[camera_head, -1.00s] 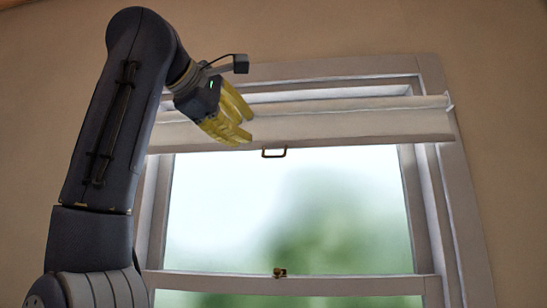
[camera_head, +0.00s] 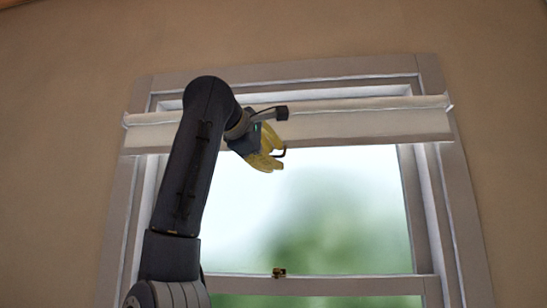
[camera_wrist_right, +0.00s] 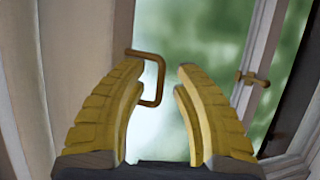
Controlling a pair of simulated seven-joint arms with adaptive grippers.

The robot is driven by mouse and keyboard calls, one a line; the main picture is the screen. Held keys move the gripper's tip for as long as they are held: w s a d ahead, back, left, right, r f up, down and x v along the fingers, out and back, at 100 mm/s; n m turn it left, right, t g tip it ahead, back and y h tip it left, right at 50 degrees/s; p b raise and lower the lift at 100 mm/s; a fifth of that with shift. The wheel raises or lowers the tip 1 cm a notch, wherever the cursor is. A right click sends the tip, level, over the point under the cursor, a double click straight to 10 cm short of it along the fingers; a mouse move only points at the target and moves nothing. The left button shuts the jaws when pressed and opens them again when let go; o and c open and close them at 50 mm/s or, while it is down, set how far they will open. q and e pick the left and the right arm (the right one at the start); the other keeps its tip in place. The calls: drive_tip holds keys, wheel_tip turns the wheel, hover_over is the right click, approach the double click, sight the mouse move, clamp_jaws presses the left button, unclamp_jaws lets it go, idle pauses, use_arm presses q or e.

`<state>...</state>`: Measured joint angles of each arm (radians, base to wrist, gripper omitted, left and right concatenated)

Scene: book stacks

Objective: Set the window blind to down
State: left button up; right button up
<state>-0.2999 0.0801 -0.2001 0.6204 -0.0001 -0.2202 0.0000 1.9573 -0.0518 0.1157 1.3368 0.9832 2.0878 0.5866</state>
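The white window blind (camera_head: 370,122) is rolled up near the top of the window frame. A small dark handle (camera_head: 281,153) hangs from its lower edge and is partly hidden behind my right gripper (camera_head: 266,160). In the right wrist view the bronze handle (camera_wrist_right: 159,78) shows at the fingertips, its upper end by the left finger and its long bar in the gap. The yellow fingers of the right gripper (camera_wrist_right: 160,72) are apart. I cannot tell whether a finger touches the handle. My left gripper is not in view.
The window frame (camera_head: 460,200) surrounds the panes. A small brass latch (camera_head: 279,272) sits on the middle rail below, and it also shows in the wrist view (camera_wrist_right: 252,79). The brown wall (camera_head: 60,120) is bare on both sides.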

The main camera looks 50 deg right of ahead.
drive_tip(key=shift+d, duration=0.1)
drive_tip(key=shift+c, duration=0.3)
clamp_jaws()
idle(0.4)
